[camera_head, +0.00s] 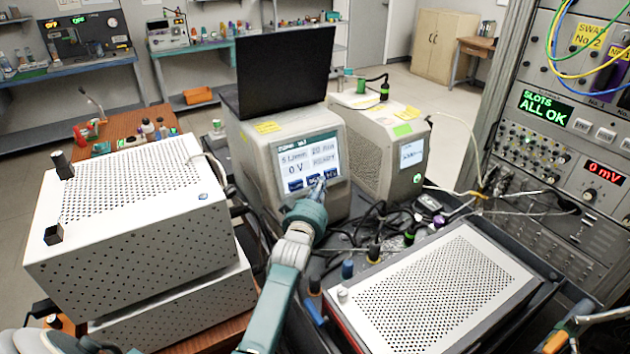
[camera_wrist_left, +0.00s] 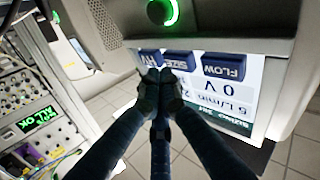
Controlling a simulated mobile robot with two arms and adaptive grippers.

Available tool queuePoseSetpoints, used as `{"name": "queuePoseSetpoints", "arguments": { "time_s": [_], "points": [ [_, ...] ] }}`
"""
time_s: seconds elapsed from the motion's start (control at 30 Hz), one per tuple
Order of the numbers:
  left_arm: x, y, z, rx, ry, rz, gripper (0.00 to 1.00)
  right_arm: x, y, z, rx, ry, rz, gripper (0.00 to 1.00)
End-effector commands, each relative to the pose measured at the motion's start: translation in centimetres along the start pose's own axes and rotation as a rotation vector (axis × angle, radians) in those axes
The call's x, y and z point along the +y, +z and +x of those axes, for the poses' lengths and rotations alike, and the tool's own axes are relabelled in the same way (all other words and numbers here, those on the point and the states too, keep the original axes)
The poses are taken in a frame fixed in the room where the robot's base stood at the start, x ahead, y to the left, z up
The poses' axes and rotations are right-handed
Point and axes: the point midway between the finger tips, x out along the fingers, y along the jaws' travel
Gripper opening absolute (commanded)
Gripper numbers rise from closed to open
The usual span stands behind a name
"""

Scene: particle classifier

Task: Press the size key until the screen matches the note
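The grey classifier (camera_head: 285,165) has a lit screen (camera_head: 309,160) on its front, with "5 L/min", "0 V" and a further setting too small to read surely. In the left wrist view the screen (camera_wrist_left: 195,97) is upside down, with blue keys marked FLOW (camera_wrist_left: 223,67), SIZE (camera_wrist_left: 180,60) and HV (camera_wrist_left: 148,57). My left gripper (camera_head: 321,184) is shut and empty, its fingertips (camera_wrist_left: 155,76) at the screen's key row, close to SIZE and HV; I cannot tell if they touch. A yellow note (camera_head: 267,127) lies on the classifier's top, its writing unreadable. My right gripper is not in view.
White perforated boxes (camera_head: 130,225) are stacked at left; another perforated box (camera_head: 445,290) is at front right. Tangled cables (camera_head: 385,220) lie right of my arm. A tall instrument rack (camera_head: 570,150) stands at right.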

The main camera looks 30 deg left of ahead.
Motion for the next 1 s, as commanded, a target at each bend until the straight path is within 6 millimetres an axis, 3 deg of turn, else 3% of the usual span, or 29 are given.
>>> {"name": "queuePoseSetpoints", "arguments": {
  "time_s": [1.0],
  "points": [
    [-0.85,0.01,0.83,0.0,0.0,0.001,0.0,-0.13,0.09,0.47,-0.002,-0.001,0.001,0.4]
  ]
}}
